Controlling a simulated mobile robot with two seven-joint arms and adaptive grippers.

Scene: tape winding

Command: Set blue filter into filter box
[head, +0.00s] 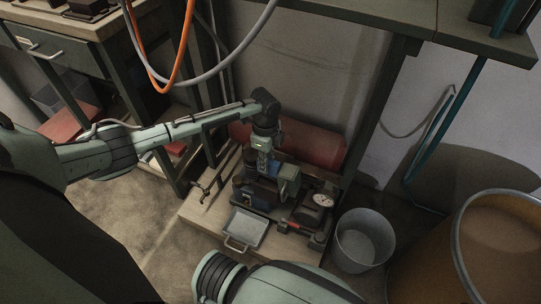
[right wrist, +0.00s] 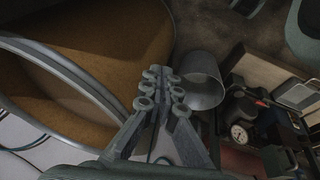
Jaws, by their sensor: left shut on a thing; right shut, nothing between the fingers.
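My left gripper (head: 264,158) points down over the machine on the low bench in the head view. It is shut on a small blue piece, the blue filter (head: 272,168), at its fingertips; the fingers partly hide it. Right under and beside it stands a grey-green box-shaped part (head: 289,182), which looks like the filter box; its opening cannot be made out, and I cannot tell whether the filter touches it. My right gripper (right wrist: 160,88) is shut and empty in the right wrist view, away from the machine.
A grey tray (head: 246,229) lies on the bench's front. A round gauge (head: 323,200) sits on the machine's right. A metal bucket (head: 364,238) and a large brown drum (head: 500,245) stand right of the bench. Orange and grey hoses (head: 186,50) hang above.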

